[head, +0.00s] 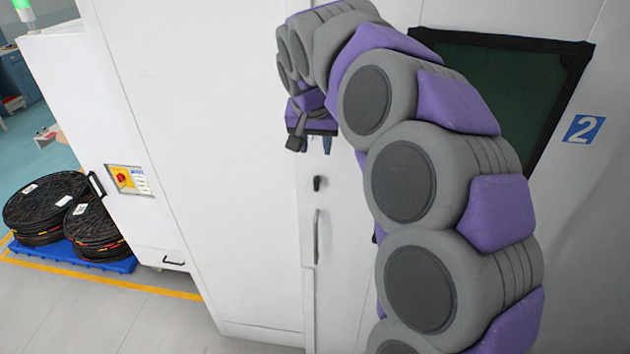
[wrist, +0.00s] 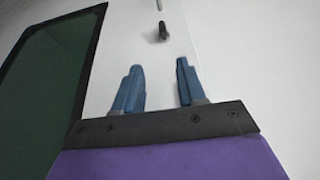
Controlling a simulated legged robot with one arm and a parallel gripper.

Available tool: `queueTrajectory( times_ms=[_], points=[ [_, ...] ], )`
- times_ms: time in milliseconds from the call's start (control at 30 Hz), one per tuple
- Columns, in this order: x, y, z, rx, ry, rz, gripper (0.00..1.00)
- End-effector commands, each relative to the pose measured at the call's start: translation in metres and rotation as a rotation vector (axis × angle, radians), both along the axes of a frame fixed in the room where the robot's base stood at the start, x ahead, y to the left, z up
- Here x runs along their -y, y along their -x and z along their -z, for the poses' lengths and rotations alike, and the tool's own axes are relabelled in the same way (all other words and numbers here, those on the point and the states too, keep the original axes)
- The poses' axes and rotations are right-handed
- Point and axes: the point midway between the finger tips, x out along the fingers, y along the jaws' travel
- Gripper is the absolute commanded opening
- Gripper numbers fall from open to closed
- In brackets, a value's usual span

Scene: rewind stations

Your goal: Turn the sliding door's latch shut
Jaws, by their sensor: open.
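The sliding door's latch (head: 317,183) is a small black knob on the white machine front, above a long vertical handle (head: 317,237). My gripper (head: 316,146) hangs just above the latch in the head view, fingers pointing down, apart from it. In the wrist view the latch (wrist: 164,32) shows beyond the blue fingertips of my gripper (wrist: 158,72), roughly in line with the gap between them. The fingers are apart with nothing between them. My arm hides part of the door to the right.
A dark window (head: 510,85) with a black frame is to the right, beside a blue "2" sign (head: 584,129). A panel with a red emergency button (head: 127,178) is on the left. Black reels (head: 47,200) sit on a blue pallet (head: 85,258). Grey floor (head: 110,315) is clear in front.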

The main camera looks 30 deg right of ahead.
Motion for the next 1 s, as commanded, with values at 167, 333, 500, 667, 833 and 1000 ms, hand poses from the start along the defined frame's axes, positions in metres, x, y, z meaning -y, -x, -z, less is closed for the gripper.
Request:
queueTrajectory(
  times_ms=[167, 333, 500, 667, 833, 1000],
  points=[
    [0.005, -0.008, 0.029, -0.006, 0.000, -0.003, 0.40],
    [0.015, -0.018, 0.061, -0.008, -0.002, -0.003, 0.40],
    [0.025, -0.029, 0.092, -0.004, -0.006, -0.002, 0.40],
    [0.026, -0.039, 0.120, -0.006, 0.000, -0.004, 0.40],
    [0.027, -0.046, 0.140, -0.003, 0.002, -0.005, 0.40],
    [0.030, -0.049, 0.149, 0.000, 0.002, -0.004, 0.40]
  ],
)
